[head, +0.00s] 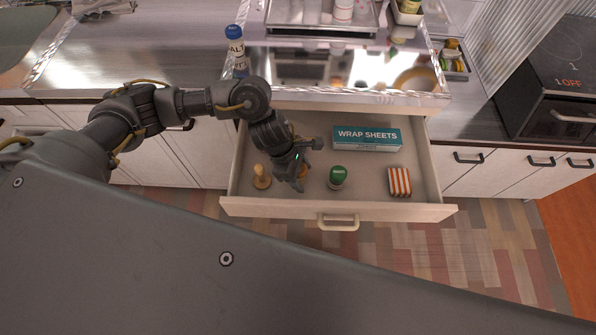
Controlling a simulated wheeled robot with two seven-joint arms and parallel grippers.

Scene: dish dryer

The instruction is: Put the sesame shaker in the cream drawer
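The cream drawer (247,208) is pulled open below the counter. My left gripper (297,182) reaches down into it, left of its middle. A small orange-brown object (304,171) shows partly beside the gripper; most of it is hidden, and I cannot tell whether it is the sesame shaker or whether the fingers hold it. A green-capped jar (337,176) stands in the drawer just right of the gripper, apart from it. No readable sesame label shows. My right gripper is not in view.
The drawer also holds a wooden knobbed object (262,176), a teal wrap sheets box (367,138) and a red-striped box (399,181). A blue-capped bottle (235,48) stands on the counter beside a shiny dish dryer (340,72).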

